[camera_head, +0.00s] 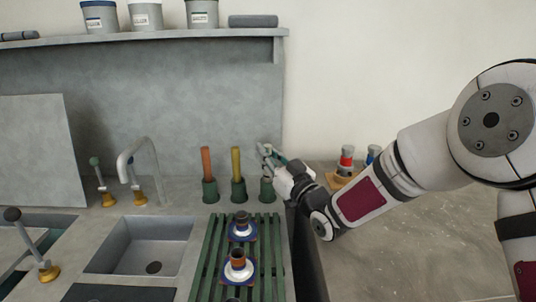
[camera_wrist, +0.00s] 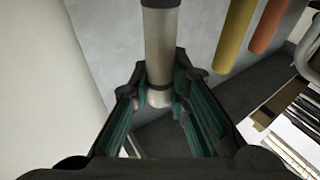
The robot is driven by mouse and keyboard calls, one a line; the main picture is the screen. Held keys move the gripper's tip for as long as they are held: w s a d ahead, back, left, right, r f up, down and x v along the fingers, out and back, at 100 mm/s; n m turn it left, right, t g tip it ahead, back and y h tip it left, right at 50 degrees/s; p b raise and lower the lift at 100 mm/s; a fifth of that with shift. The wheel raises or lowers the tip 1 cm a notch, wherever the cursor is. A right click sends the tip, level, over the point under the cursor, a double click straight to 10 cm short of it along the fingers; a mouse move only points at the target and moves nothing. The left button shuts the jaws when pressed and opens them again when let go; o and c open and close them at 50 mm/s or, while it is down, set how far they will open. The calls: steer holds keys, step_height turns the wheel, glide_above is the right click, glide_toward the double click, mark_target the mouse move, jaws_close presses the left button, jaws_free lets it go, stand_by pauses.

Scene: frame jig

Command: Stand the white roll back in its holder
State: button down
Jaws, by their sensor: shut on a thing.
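The white roll (camera_wrist: 160,48) shows in the wrist view as a pale grey-white cylinder with darker bands, between my gripper's (camera_wrist: 161,78) two green-lined fingers. My gripper (camera_head: 268,154) is shut on it. In the head view my gripper is directly above the rightmost green holder (camera_head: 267,190). Only a small pale bit of the roll (camera_head: 268,176) shows there, just over the holder's mouth; the rest is hidden by the fingers. I cannot tell whether its lower end is inside the holder.
An orange roll (camera_head: 206,164) and a yellow roll (camera_head: 236,162) stand upright in green holders just to the left. A green slatted rack (camera_head: 215,258) with cups on saucers lies in front. A sink (camera_head: 145,245) is further left. Bottles (camera_head: 346,160) stand on the right counter.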

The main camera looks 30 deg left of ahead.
steer(key=shift+f+b, duration=0.4)
steer(key=shift+f, duration=0.05)
steer(key=c, duration=1.4)
jaws_free()
steer(key=shift+c, duration=0.2)
step_height(320, 180, up, 10)
steer(key=shift+r, duration=0.1)
